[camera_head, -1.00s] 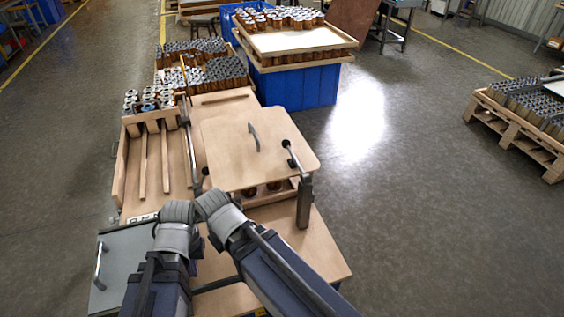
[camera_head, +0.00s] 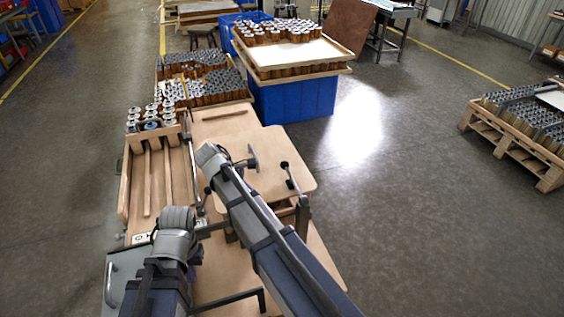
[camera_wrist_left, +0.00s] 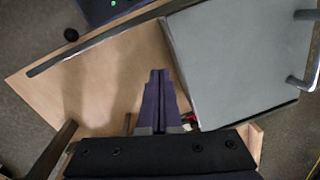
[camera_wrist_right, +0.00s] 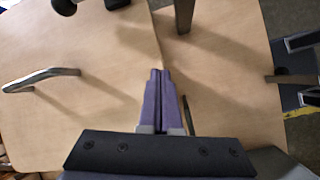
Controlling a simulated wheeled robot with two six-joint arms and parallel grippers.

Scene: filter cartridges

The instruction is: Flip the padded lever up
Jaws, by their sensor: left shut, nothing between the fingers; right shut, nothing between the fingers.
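The lever (camera_head: 294,181) lies low over the right part of a wooden lid (camera_head: 280,142), reaching from a grey post (camera_head: 303,215) to a dark round end; whether its pad touches the lid is unclear. Dark round parts (camera_wrist_right: 65,6) show at the top edge of the right wrist view, with a grey post (camera_wrist_right: 185,14). My right gripper (camera_wrist_right: 160,72) is shut and empty above the lid's edge, apart from the lever. My left gripper (camera_wrist_left: 160,72) is shut and empty above the table, beside a grey plate. Both fingertips are hidden in the head view.
The lid has a grey handle (camera_head: 252,158), also in the right wrist view (camera_wrist_right: 40,78). The grey plate (camera_wrist_left: 225,65) has its own handle (camera_wrist_left: 305,50). A slotted wooden rack (camera_head: 125,195) with cartridges stands left. A blue crate (camera_head: 295,100) stands behind.

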